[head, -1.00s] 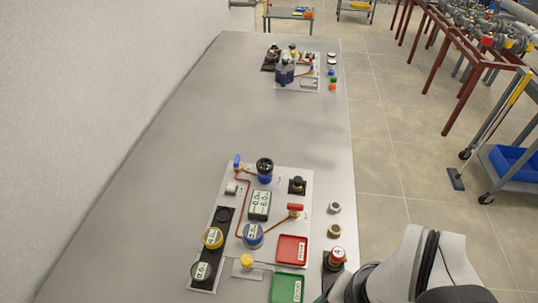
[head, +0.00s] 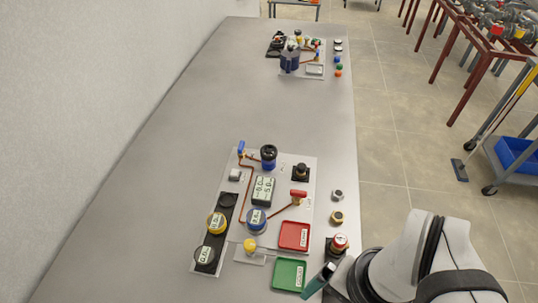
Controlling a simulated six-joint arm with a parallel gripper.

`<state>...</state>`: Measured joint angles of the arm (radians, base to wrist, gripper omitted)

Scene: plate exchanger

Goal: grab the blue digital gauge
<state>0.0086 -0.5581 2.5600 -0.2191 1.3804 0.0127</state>
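The blue digital gauge (head: 256,219) is a round gauge with a blue rim and a pale display. It sits on the pale panel (head: 275,180) at the lower middle of the head view, joined to the copper pipe. My gripper (head: 318,281) shows only in part at the bottom, as a dark teal finger beside the green tray. It is apart from the gauge, to its lower right. The rest of it is hidden or out of view, so its opening cannot be seen.
A yellow gauge (head: 215,222) and a black gauge (head: 204,255) sit in a black rack on the left. A red tray (head: 294,235), a green tray (head: 289,273) and a red-topped knob (head: 339,242) stand right of the blue gauge. The table's middle (head: 270,105) is clear.

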